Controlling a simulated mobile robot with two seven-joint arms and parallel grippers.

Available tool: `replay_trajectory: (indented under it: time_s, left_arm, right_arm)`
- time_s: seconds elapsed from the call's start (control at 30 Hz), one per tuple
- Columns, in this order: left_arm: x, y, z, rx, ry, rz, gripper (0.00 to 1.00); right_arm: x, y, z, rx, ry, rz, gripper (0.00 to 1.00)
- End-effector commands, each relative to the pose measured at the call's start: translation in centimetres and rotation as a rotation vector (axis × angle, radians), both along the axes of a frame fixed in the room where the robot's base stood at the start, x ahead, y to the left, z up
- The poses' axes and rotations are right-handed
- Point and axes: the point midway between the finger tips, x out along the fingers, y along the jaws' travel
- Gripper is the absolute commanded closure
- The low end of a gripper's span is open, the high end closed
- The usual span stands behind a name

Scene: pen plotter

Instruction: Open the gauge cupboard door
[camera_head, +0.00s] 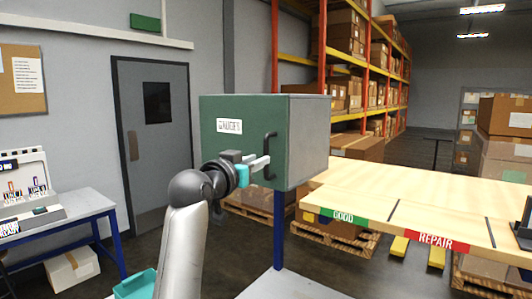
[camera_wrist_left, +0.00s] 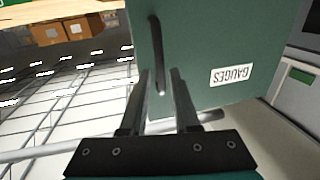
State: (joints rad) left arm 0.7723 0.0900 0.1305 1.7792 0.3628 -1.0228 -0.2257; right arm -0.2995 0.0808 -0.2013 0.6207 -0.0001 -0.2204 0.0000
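The gauge cupboard (camera_head: 305,130) is a green and grey box on a blue post, with a GAUGES label on its front. Its door (camera_head: 235,112) looks shut, flush with the box. A dark upright bar handle (camera_head: 270,150) is on the door's right side; it also shows in the left wrist view (camera_wrist_left: 155,45). My left gripper (camera_head: 262,162) is open at the handle's lower part. In the left wrist view its two fingers (camera_wrist_left: 160,75) stand apart with the handle's lower end between them in the picture. I cannot tell whether they touch it. My right gripper is not clearly in view.
A wooden table (camera_head: 420,210) with GOOD and REPAIR strips stands close to the cupboard's right. A blue-legged bench (camera_head: 75,210) is at the left, and a grey door (camera_head: 155,140) is behind. Shelving with boxes (camera_head: 345,50) stands at the back. A dark object is cut off at the right edge.

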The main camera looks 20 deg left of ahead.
Motion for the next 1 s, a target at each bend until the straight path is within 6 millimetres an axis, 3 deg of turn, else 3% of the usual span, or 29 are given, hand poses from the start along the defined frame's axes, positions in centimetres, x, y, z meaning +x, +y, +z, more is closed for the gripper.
replay_trajectory:
  time_s: [0.4,0.9,1.0]
  left_arm:
    - [4.5,-0.8,0.1,-0.002,0.002,-0.001,0.7]
    - [5.4,-0.9,0.0,0.0,0.0,0.0,0.7]
    - [5.4,-0.9,0.0,0.0,0.0,0.0,0.8]
  right_arm:
    - [0.0,0.0,1.5,0.0,0.001,0.0,0.5]
    - [-0.1,0.0,1.6,0.0,0.001,-0.002,0.5]
    - [-0.1,0.0,1.6,0.0,0.001,-0.002,0.5]
